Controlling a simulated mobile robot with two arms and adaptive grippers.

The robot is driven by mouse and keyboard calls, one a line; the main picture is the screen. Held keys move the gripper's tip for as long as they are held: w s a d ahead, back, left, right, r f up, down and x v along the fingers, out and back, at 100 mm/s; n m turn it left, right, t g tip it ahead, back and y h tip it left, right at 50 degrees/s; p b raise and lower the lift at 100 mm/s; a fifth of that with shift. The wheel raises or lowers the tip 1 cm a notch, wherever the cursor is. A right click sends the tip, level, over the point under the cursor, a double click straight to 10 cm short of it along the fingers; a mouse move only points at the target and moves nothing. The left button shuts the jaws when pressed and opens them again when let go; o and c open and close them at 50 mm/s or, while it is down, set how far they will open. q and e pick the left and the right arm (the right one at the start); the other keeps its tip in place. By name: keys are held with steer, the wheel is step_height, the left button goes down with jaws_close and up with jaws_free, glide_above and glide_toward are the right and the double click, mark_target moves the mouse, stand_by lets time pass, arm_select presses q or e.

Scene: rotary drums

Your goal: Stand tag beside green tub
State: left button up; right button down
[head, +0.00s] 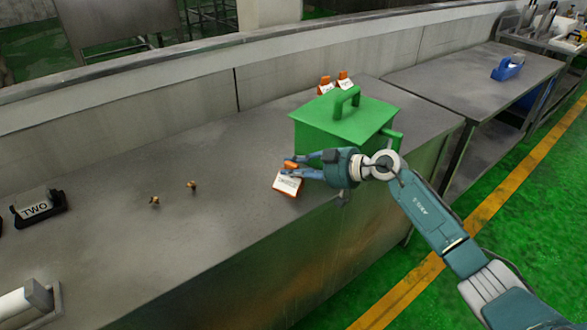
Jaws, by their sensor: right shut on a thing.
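The green tub (338,119) with a lid and a raised handle stands on the right part of the grey metal counter. My right gripper (291,170) reaches in from the right, in front of the tub. It is shut on a tag (288,184) with an orange top and a white face with dark lettering too small to read. The tag is at the tub's front left, close to the counter; I cannot tell whether it touches the counter. Two more orange and white tags (326,85) (345,81) stand behind the tub. My left gripper is not in view.
The grey counter (120,240) has free room left of the tub. Two small brass-coloured pieces (154,201) (192,185) lie there. A black holder with a "TWO" plate (38,210) stands far left. A blue tape dispenser (508,67) sits on the table at right.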

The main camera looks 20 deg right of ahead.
stand_by(0.3)
steer(key=c, duration=1.6)
jaws_free()
steer(key=v, duration=1.2)
steer(key=shift+r, duration=0.1)
